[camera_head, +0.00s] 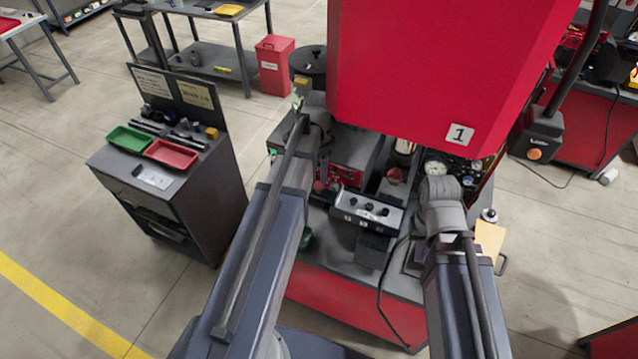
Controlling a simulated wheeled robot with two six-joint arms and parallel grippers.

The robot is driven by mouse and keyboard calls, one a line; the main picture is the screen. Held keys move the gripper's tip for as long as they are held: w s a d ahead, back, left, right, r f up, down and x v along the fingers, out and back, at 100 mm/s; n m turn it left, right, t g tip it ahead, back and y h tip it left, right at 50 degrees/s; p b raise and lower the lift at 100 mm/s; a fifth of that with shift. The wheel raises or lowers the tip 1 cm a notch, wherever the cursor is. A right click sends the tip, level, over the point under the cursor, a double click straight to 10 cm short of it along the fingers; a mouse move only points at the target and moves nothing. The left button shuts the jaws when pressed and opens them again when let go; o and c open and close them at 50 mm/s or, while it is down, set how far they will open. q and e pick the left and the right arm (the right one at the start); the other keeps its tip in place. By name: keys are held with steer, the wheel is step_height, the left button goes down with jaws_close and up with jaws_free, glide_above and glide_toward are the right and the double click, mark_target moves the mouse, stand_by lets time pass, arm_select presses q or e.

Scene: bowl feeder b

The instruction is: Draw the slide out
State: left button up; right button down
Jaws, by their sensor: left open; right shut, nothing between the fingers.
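The machine has a large red hood (430,60) with a number 1 plate and a red and grey base (335,300). I cannot clearly pick out the slide; it may lie in the crowded grey area under the hood. A control box (368,210) with black knobs sits at the machine's front. My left gripper (301,95) is open at the machine's left side, its fingers hard to make out. My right gripper (438,190) is shut and empty, right of the control box near the gauges. Its fingertips are mostly hidden by the wrist.
A dark cabinet (180,195) at left bears a green tray (128,139) and a red tray (171,153). A red bin (274,64) stands behind. A black pendant (537,135) with an orange button hangs at right. A cable hangs down the machine's front. The floor at left is clear.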

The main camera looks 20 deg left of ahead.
mark_target(319, 184)
arm_select(q)
step_height(319, 184, down, 7)
steer(key=b, duration=0.6)
steer(key=shift+r, duration=0.15)
steer(key=shift+c, duration=0.3)
jaws_close()
stand_by(0.7)
